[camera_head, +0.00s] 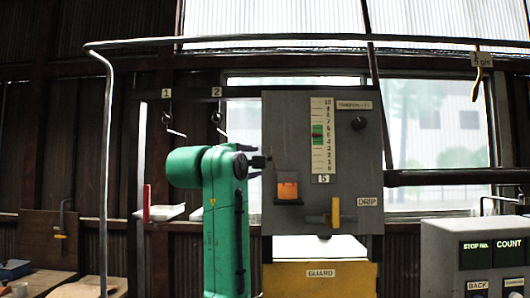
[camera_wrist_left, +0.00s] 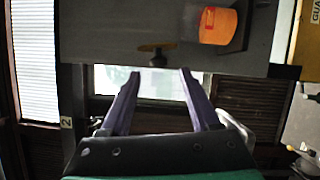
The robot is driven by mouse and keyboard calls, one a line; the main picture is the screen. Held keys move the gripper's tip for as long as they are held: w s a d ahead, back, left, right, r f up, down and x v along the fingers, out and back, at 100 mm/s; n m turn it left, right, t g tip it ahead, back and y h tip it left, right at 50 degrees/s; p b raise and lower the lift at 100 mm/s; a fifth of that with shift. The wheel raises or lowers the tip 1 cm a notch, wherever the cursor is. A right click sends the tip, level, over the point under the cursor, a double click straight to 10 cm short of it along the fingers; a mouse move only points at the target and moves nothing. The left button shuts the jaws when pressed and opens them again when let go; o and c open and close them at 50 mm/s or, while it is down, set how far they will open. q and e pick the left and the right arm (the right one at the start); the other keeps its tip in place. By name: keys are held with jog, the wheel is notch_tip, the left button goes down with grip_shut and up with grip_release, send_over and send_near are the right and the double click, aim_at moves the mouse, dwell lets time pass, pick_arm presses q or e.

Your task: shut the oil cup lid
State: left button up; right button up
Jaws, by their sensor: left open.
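The oil cup (camera_head: 287,190) is orange and sits on the front of the grey panel; it also shows in the left wrist view (camera_wrist_left: 217,25). Its brownish lid (camera_head: 274,168) stands open, edge-on, at the cup's upper left. In the left wrist view the lid (camera_wrist_left: 155,47) has a dark knob (camera_wrist_left: 157,60) facing my gripper. My left gripper (camera_wrist_left: 160,72) is open, with the knob in line between its two fingertips and a little beyond them. My right gripper is not in view.
The panel (camera_head: 345,175) carries a level gauge (camera_head: 322,135) and a yellow drip handle (camera_head: 335,212). A yellow guard (camera_head: 320,280) is below. Hooks (camera_head: 167,118) hang at the left under a metal rail (camera_head: 280,38). A control box (camera_head: 445,260) stands at the right.

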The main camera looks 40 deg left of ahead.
aim_at(268, 159)
pick_arm(q)
jog(key=p+x, duration=0.1)
jog(key=x, duration=0.1)
jog(key=p+x, duration=0.1)
jog(key=x, duration=0.1)
jog(key=p+x, duration=0.1)
jog(key=x, duration=0.1)
jog(key=shift+w+a+r, duration=0.2)
jog(key=shift+r, duration=0.1)
jog(key=shift+w+f, duration=0.2)
jog(key=shift+w, duration=0.05)
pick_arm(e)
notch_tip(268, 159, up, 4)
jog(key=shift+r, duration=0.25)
pick_arm(q)
grip_shut()
